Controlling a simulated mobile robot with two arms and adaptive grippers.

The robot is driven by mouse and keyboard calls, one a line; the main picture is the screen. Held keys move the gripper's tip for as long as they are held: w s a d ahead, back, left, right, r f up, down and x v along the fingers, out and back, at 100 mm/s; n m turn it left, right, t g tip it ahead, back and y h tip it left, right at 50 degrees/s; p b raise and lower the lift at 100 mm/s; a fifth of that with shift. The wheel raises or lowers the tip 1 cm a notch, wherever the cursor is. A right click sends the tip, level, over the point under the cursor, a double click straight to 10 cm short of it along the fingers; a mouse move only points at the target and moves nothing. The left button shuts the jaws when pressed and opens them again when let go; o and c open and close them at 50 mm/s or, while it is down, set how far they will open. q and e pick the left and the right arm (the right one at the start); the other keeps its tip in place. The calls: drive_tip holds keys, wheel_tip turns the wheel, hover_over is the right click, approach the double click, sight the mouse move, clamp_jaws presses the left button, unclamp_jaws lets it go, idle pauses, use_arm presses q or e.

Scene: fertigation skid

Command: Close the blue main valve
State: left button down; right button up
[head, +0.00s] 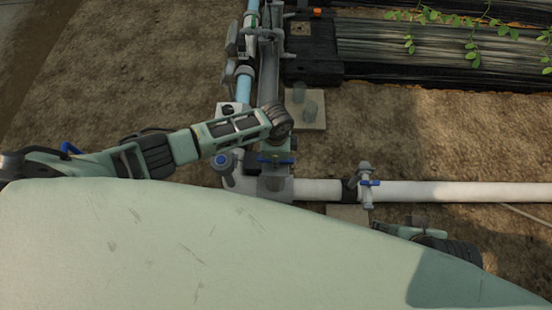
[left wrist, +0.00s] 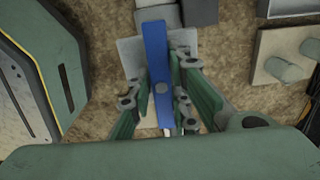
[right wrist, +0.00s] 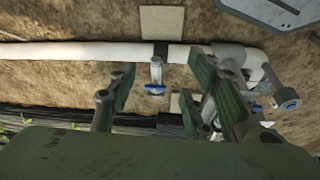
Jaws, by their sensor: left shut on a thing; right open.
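A long blue lever handle (left wrist: 158,60) runs up and down the left wrist view. The two finger pads of my left gripper (left wrist: 160,100) are on either side of it, shut on it. In the head view the same blue handle (head: 276,161) lies crosswise at the pipe corner, below the end of my left arm, and my left fingers are mostly hidden. My right gripper (right wrist: 165,92) is open and empty. Between its fingers, further off, a small valve with a blue handle (right wrist: 155,89) shows on the white pipe (right wrist: 100,53).
In the head view the small blue-handled valve (head: 366,183) stands on the white pipe (head: 460,191) to the right. A round blue knob (head: 221,160) is left of the corner. A block with two grey stubs (head: 309,108) lies behind. Bare soil is at right.

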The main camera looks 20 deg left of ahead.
use_arm(q)
drive_tip(key=m, duration=0.6)
drive_tip(key=shift+w+a, duration=0.1)
drive_tip(key=shift+a, duration=0.15)
drive_tip(key=m, duration=0.4)
drive_tip(key=shift+f+m, duration=0.1)
drive_tip(key=shift+m, duration=1.1)
drive_tip(key=m+b, duration=0.1)
drive_tip(key=m, duration=0.4)
drive_tip(key=shift+m, duration=0.4)
drive_tip(key=shift+d+m, duration=0.15)
drive_tip(key=shift+m, duration=0.25)
drive_tip(key=c, duration=1.5)
unclamp_jaws()
use_arm(e)
drive_tip(key=w+a+r+t, duration=0.1)
drive_tip(key=w+t, duration=0.2)
drive_tip(key=w, duration=0.3)
drive_tip(key=shift+a+r+y, duration=0.2)
drive_tip(key=shift+a+y, duration=0.2)
